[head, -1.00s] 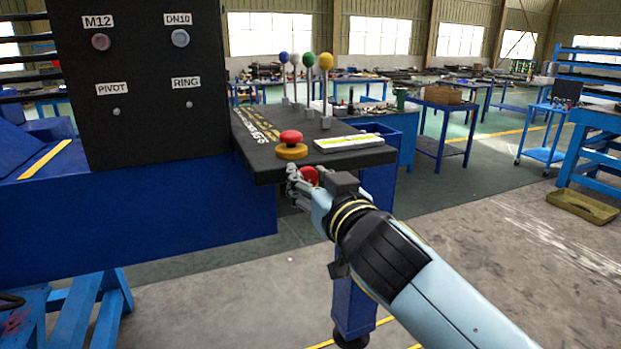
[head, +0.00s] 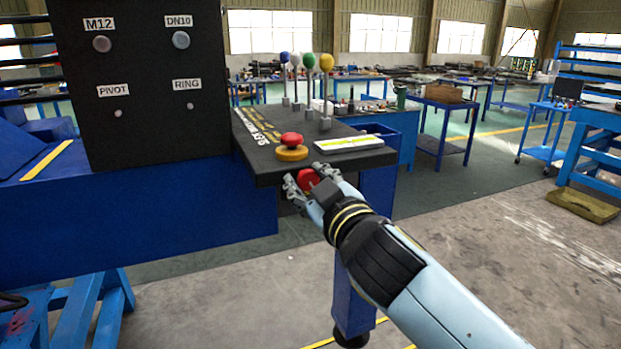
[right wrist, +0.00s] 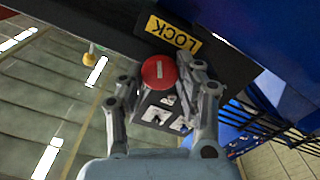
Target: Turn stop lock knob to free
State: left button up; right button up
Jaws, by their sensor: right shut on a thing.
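The stop lock knob (head: 307,181) is red and sits under the front edge of the black control console (head: 262,165). In the right wrist view the knob (right wrist: 158,73) shows a round red face with a short white mark, beside a yellow LOCK label (right wrist: 173,33). My right gripper (head: 310,184) is shut on the knob, one finger on each side. In the right wrist view its fingers (right wrist: 160,92) flank the grey block under the red face. Part of the knob is hidden by the fingers. My left gripper is not in view.
A red mushroom button (head: 291,141) on a yellow base stands on the console top just above my gripper. A white labelled plate (head: 348,144) lies beside it. Several levers with coloured balls rise behind. A dark panel (head: 145,80) stands at left.

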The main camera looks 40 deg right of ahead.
jog(key=n+p, duration=0.1)
jog(key=n, duration=0.5)
jog(key=shift+n, duration=0.3)
jog(key=n+p, duration=0.1)
jog(key=n, duration=0.4)
jog(key=shift+a+f+p, duration=0.1)
jog(key=shift+f+p, duration=0.1)
jog(key=shift+p, duration=0.2)
jog(key=shift+n, duration=0.3)
jog(key=o, duration=1.2)
jog(key=shift+c, duration=0.2)
jog(key=shift+s, duration=0.15)
jog(key=v, duration=1.1)
jog(key=shift+s, duration=0.35)
